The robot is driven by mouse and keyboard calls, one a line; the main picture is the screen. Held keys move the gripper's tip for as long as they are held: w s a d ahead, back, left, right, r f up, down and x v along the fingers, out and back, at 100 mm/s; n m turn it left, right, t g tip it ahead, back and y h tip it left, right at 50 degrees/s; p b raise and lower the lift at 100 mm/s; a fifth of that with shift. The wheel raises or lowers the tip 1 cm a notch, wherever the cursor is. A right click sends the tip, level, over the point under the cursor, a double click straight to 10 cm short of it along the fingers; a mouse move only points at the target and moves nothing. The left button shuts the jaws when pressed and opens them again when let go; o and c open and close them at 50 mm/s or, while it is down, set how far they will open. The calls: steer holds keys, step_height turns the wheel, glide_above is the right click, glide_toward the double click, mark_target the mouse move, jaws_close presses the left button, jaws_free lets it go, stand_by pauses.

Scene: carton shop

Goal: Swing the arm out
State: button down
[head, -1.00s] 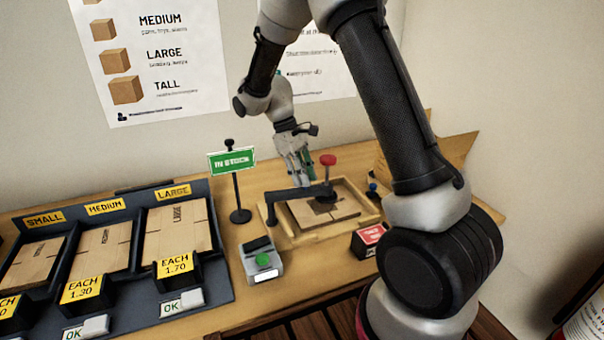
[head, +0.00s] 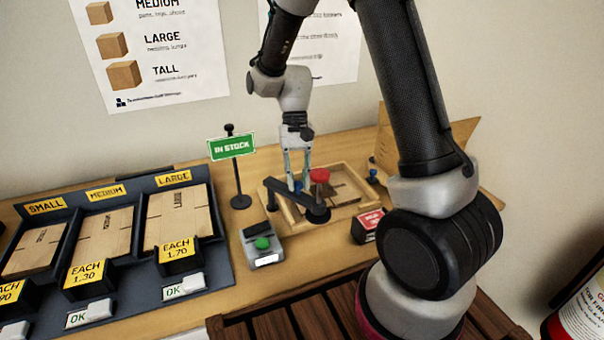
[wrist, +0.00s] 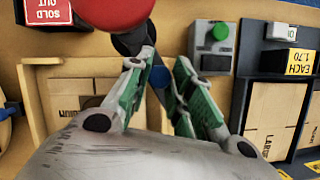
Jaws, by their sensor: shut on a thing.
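A black swing arm (head: 283,194) with a red knob (head: 319,175) at its front end reaches over a shallow wooden tray (head: 262,211). The knob end stands near the tray's front edge. A flat cardboard blank (head: 343,192) lies in the tray. My gripper (head: 297,187) points down over the tray's left part, its fingers closed on the swing arm behind the red knob. In the wrist view my gripper (wrist: 162,85) has a dark and blue part between its fingertips, and the red knob (wrist: 115,8) is just beyond. The exact contact is partly hidden.
A green IN STOCK sign (head: 231,146) stands left of the tray. A grey box with a green button (head: 262,246) is at front left, a red SOLD OUT sign (head: 368,222) at front right. Racks of cartons (head: 180,215) fill the left.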

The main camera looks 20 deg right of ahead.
steer(key=shift+s+a+m+y, duration=0.2)
steer(key=shift+a+m, duration=0.2)
steer(key=shift+m, duration=0.15)
steer(key=shift+s+a+m+y, duration=0.2)
steer(key=shift+a+m, duration=0.2)
steer(key=shift+m, duration=0.15)
steer(key=c, duration=1.3)
jaws_free()
steer(key=shift+a, duration=0.1)
steer(key=v, duration=1.2)
steer(key=shift+s+r, duration=0.1)
steer(key=shift+s, duration=0.1)
